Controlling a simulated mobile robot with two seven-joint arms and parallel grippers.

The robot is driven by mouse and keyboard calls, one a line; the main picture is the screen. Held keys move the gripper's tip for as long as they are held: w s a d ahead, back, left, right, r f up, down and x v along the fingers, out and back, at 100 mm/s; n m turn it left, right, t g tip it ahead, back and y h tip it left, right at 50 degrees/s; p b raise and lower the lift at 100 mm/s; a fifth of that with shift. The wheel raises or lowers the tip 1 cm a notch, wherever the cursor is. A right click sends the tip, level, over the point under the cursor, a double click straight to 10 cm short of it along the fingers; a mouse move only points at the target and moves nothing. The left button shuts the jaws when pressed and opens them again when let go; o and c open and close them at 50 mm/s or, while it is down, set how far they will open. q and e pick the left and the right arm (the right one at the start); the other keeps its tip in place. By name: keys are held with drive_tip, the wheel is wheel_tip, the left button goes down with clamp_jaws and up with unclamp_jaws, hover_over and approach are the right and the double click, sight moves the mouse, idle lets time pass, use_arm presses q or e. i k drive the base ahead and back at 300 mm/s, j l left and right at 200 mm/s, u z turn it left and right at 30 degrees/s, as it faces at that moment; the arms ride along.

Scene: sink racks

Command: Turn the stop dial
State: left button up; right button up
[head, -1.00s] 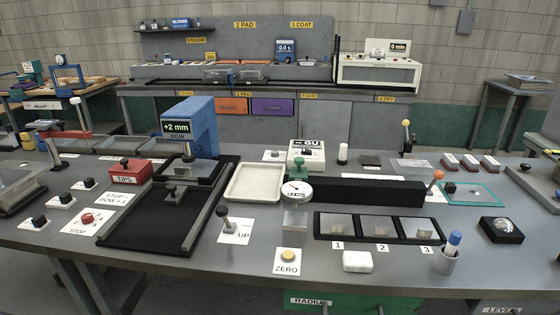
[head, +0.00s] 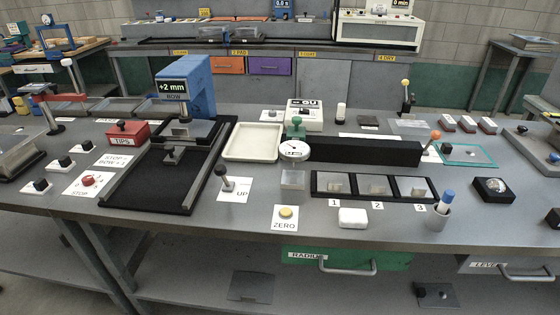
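The stop dial (head: 88,181) is a small red knob on a white card marked STOP, at the left front of the workbench. The card has small marks around the knob, too small to read. A card reading "STOP = BOW ÷ 3" (head: 115,161) lies just behind it. The blue bow gauge (head: 185,85) shows +2 mm and stands over a black-framed fixture to the right of the dial. Neither of my grippers shows in the head view.
A red TIPS box (head: 127,133) stands behind the dial. Black knobs on white cards (head: 40,185) sit to its left. The black fixture frame (head: 150,201) is close on its right. The bench's front edge runs just in front of the dial.

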sight(88, 180)
drive_tip(key=k+l+u, duration=0.1)
drive_tip(key=u, duration=1.25)
